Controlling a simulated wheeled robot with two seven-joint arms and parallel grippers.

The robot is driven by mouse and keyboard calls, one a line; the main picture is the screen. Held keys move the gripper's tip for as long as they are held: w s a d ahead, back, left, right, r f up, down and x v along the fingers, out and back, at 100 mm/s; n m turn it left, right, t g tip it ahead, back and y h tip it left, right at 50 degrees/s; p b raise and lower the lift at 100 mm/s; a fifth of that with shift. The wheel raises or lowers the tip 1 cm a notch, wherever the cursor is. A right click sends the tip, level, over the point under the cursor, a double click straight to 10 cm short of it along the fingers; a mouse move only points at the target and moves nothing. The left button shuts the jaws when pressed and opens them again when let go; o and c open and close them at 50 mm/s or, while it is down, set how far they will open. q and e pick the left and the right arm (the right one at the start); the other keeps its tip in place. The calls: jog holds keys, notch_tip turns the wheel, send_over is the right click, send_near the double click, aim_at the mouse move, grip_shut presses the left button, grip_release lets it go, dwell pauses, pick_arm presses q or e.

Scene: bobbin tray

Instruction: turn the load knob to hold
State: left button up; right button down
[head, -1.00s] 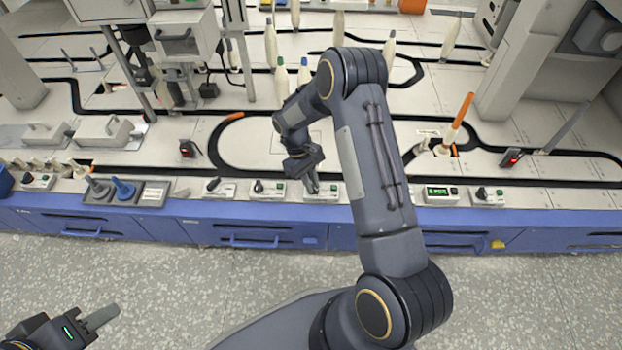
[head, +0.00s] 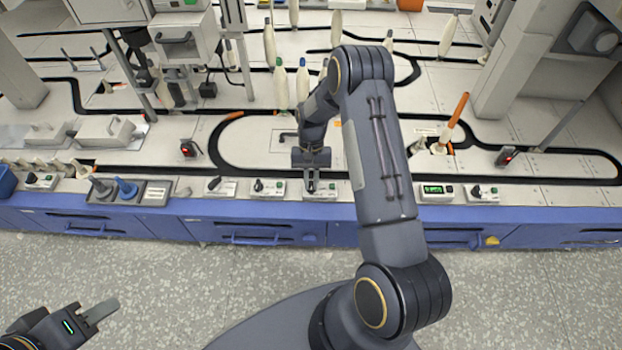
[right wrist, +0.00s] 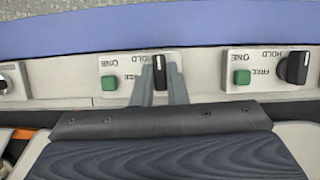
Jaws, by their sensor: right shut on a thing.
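My right gripper (head: 313,187) reaches down to a small white control box (head: 327,196) on the front strip. In the right wrist view, its two fingers (right wrist: 162,88) are shut on the box's black knob (right wrist: 160,70), one on each side. The box has a green button (right wrist: 109,83) and upside-down lettering, with HOLD by the knob and ONE at the button's side. A pale line shows on the knob's top; the fingers partly cover the labels, so its exact setting is unclear. My left gripper (head: 100,312) is low at the left, above the floor, away from the boxes.
A similar box (head: 268,188) stands beside it, its black knob (right wrist: 297,67) clear in the wrist view. Another knob box (head: 221,187) and a green display (head: 436,190) share the strip. Bobbins (head: 281,85) stand behind. A tray with a blue peg (head: 126,189) is left.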

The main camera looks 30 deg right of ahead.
dwell(0.6)
jog(key=c, duration=1.4)
grip_release()
jog(key=shift+c, duration=0.2)
jog(key=p+v, duration=0.2)
jog(key=v, duration=0.6)
